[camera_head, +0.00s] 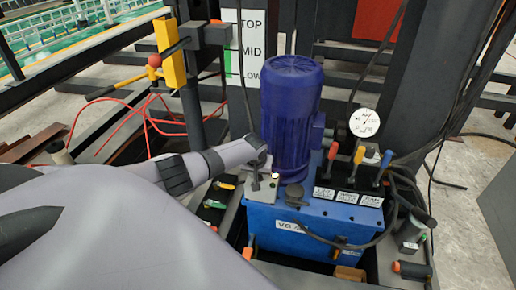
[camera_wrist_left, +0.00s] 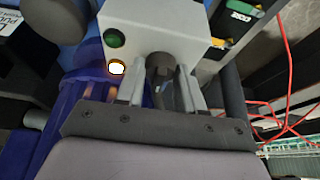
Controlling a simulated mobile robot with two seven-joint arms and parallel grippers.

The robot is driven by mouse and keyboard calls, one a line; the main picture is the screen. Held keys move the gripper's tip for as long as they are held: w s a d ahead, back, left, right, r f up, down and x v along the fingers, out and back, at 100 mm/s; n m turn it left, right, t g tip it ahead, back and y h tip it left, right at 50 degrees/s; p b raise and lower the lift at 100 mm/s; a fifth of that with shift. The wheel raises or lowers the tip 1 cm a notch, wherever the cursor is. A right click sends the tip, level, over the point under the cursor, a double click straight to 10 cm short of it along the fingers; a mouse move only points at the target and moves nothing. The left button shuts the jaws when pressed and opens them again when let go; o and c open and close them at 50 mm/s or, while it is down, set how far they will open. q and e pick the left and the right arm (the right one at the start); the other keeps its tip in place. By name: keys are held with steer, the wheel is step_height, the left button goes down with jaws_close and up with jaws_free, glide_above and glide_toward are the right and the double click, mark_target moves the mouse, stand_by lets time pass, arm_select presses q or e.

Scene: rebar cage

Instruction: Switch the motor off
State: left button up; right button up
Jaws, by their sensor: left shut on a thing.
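The blue motor (camera_head: 290,105) stands upright on a blue hydraulic unit (camera_head: 330,225). A small grey control box (camera_head: 259,195) is at its left; in the left wrist view the box (camera_wrist_left: 150,20) carries a green button (camera_wrist_left: 115,38), a brightly lit lamp (camera_wrist_left: 116,67) and a dark round knob (camera_wrist_left: 161,64). My left gripper (camera_head: 262,163) is at the box, close against the motor's left side. In the left wrist view its two fingers (camera_wrist_left: 161,82) are shut on the knob, one on each side. The knob is hidden in the head view. My right gripper is not in view.
Red, orange and blue levers (camera_head: 358,156) and a round gauge (camera_head: 364,122) stand right of the motor. A yellow bracket (camera_head: 170,52) and a TOP/MID/LOW sign (camera_head: 249,45) are behind. Tools lie left of the box; red cables (camera_head: 150,115) run farther left.

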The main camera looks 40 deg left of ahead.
arm_select(q)
steer(key=shift+d+n+g, duration=0.15)
steer(key=shift+n+g, duration=0.15)
steer(key=shift+n, duration=0.6)
steer(key=shift+f+n+y, duration=0.1)
steer(key=shift+n+y, duration=0.3)
steer(key=shift+n, duration=0.1)
steer(key=n+g+b, duration=0.1)
steer(key=n, duration=0.1)
steer(key=shift+w+f+n+y, duration=0.1)
steer(key=shift+n+y, duration=0.2)
steer(key=shift+n+g+b, duration=0.5)
steer(key=shift+n+b, duration=0.2)
steer(key=shift+n, duration=0.4)
steer(key=shift+w+n, duration=0.1)
steer(key=shift+n, duration=0.2)
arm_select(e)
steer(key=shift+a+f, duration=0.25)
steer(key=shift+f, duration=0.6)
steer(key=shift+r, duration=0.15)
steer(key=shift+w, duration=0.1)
arm_select(q)
steer(key=o, duration=1)
steer(key=shift+r, duration=0.3)
